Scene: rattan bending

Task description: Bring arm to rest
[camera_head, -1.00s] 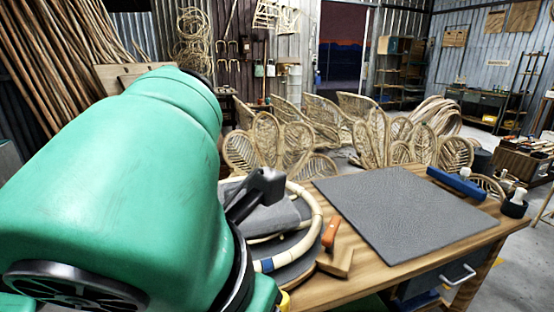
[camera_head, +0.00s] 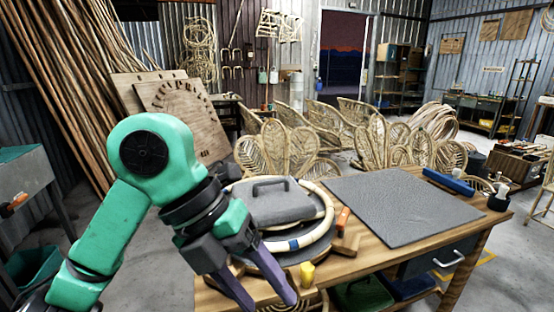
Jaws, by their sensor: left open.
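My left arm comes in from the left, bent at a green elbow-like joint. My left gripper (camera_head: 262,290) is open and empty, its dark fingers pointing down at the near left corner of the wooden workbench (camera_head: 375,258). Behind it, a ring of pale rattan (camera_head: 326,222) lies on a round base, with a grey handled block (camera_head: 268,203) on top. The gripper and wrist hide part of the ring's left side. I cannot tell whether the fingers touch the bench edge. My right gripper is not in view.
A grey mat (camera_head: 395,205) covers much of the bench. A wooden tool with an orange handle (camera_head: 343,220), a yellow object (camera_head: 307,273) and a blue tool (camera_head: 448,181) lie on the bench. Woven rattan chairs (camera_head: 290,148) stand behind.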

